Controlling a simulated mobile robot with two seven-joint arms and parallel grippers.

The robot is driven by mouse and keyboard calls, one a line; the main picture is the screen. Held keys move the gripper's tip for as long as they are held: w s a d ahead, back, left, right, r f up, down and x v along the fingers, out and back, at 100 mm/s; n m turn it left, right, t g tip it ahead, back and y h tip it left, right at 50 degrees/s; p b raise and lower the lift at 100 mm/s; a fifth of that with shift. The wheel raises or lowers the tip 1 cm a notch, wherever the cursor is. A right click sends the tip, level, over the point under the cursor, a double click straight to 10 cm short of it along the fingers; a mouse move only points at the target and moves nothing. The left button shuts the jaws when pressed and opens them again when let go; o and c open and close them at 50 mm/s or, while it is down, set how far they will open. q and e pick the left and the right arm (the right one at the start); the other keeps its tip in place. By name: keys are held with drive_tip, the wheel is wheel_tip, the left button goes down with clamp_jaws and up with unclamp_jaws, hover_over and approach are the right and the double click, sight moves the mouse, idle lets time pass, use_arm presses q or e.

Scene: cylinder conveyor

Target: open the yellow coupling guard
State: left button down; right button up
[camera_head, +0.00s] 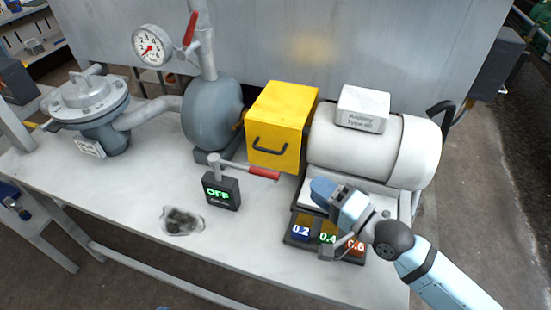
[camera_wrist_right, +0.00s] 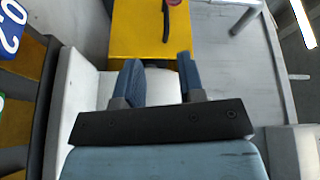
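The yellow coupling guard (camera_head: 283,112) is a box between the grey pump and the white motor. It looks closed, and what it covers is hidden. A dark bar handle (camera_head: 270,148) is on its front face. In the right wrist view the guard (camera_wrist_right: 140,32) and its handle (camera_wrist_right: 166,20) show beyond the fingers. My right gripper (camera_head: 327,190) is to the right of and in front of the guard, apart from it. Its two blue fingers (camera_wrist_right: 160,80) are spread with nothing between them. I do not see my left gripper.
A red-handled lever (camera_head: 263,173) on a post reaches across in front of the guard, above the OFF box (camera_head: 221,192). The number trays (camera_head: 298,232) are below my right gripper. The motor (camera_head: 365,145) carries a labelled white box (camera_head: 363,108). A puddle-like patch (camera_head: 182,221) lies on the bench.

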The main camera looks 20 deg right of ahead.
sight(275, 152)
drive_tip(key=shift+m+y, duration=0.3)
drive_tip(key=x, duration=1.3)
drive_tip(key=shift+w+d+r+b, duration=0.25)
drive_tip(key=shift+w+r+b, duration=0.1)
drive_tip(key=shift+w, duration=0.15)
clamp_jaws()
